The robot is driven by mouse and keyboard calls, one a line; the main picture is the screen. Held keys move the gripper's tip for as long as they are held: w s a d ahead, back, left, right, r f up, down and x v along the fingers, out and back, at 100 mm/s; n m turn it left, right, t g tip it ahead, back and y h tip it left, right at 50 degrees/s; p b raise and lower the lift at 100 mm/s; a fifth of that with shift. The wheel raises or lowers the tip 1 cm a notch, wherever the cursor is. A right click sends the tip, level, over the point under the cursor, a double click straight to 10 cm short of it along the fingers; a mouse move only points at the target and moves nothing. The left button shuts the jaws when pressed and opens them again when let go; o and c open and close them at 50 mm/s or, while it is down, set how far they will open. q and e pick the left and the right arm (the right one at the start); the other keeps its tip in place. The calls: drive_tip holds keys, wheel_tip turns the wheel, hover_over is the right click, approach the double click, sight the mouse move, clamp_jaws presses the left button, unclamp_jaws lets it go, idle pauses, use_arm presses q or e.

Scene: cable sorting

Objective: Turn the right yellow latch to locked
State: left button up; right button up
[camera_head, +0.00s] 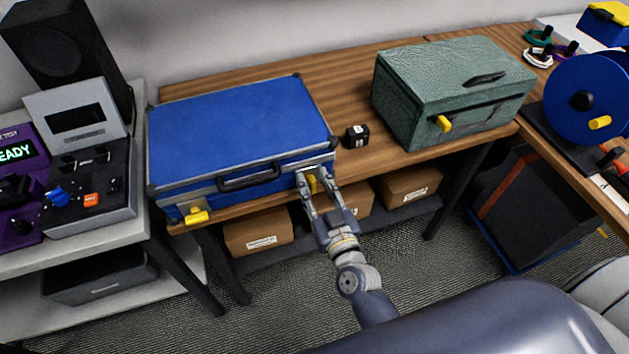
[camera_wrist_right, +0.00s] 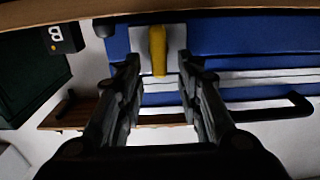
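The blue case (camera_head: 235,118) lies closed on the wooden bench, with a dark handle (camera_head: 248,178) on its front. Its right yellow latch (camera_head: 312,184) is at the front right corner, partly hidden by my right gripper. In the right wrist view this latch (camera_wrist_right: 158,50) is a yellow bar on a pale plate, standing upright in the picture. My right gripper (camera_head: 315,192) is open, with one finger on each side of the latch and a gap to it. The left yellow latch (camera_head: 195,216) lies roughly sideways at the case's front left. My left gripper is not in view.
A small black block (camera_head: 355,136) stands right of the case, and a green box (camera_head: 450,90) with a yellow latch is farther right. Cardboard boxes (camera_head: 258,236) sit on the shelf below. A test console (camera_head: 80,150) stands at the left.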

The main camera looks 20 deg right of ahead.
drive_tip(key=shift+w, duration=0.25)
clamp_jaws()
